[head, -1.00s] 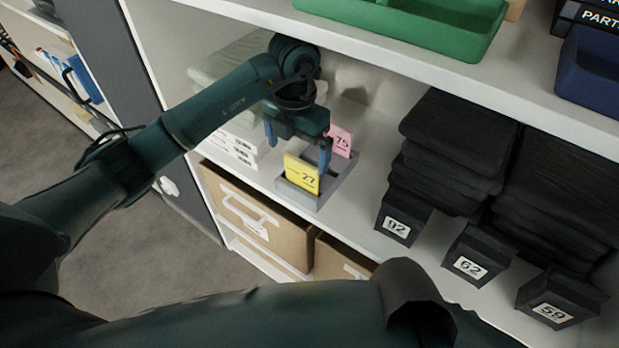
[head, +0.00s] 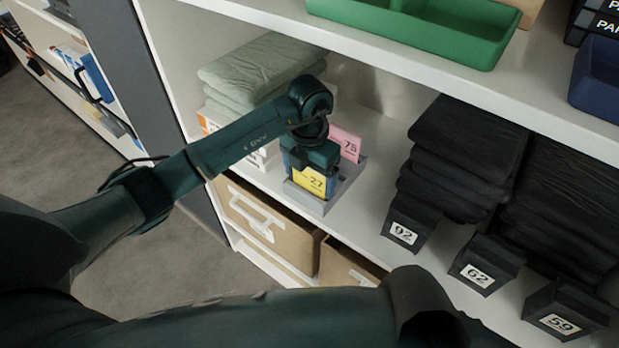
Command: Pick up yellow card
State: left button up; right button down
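The yellow card (head: 313,182), marked 27, stands upright in the front of a small grey holder (head: 346,187) on the middle shelf. My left gripper (head: 309,178) is lowered over it, with a blue finger at each side edge of the card. The gripper's body hides the card's top. I cannot tell whether the fingers press on the card or stand just apart from it. A pink card (head: 346,144), marked 75, stands behind in the same holder. My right gripper is out of view; only dark arm parts show along the bottom.
Folded green cloths (head: 255,72) lie on white boxes behind my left arm. Dark folded stacks (head: 465,150) with number blocks, such as 92 (head: 404,232), stand to the right. The upper shelf, holding a green tray (head: 430,35), overhangs. Cardboard boxes (head: 270,222) sit below.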

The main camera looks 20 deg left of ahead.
pick_arm(q)
jog(key=c, duration=0.6)
jog(key=shift+r, duration=0.2)
